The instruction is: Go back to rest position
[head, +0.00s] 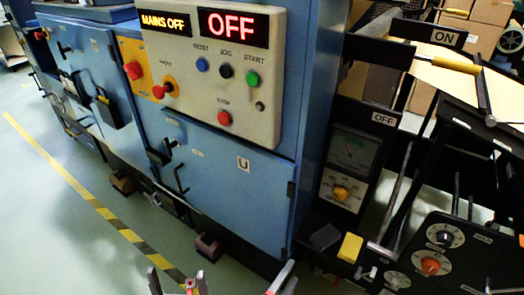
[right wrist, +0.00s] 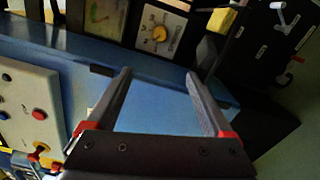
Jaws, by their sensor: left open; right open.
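My left gripper (head: 178,282) shows at the bottom edge of the head view, its two fingers apart with nothing between them. My right gripper (head: 282,280) is just to its right at the same edge, only partly in view. In the right wrist view the right gripper (right wrist: 158,75) is open and empty, its grey fingers spread over a blue panel. Both grippers are low in front of the blue machine cabinet (head: 225,170). I cannot see either gripper touching anything.
A control panel (head: 262,110) shows "MAINS OFF" and "OFF" displays, with several buttons. A gauge box (head: 345,165) and a black knob console (head: 455,262) stand to the right. Yellow-black tape (head: 95,205) crosses the green floor (head: 50,240), which is open at the left.

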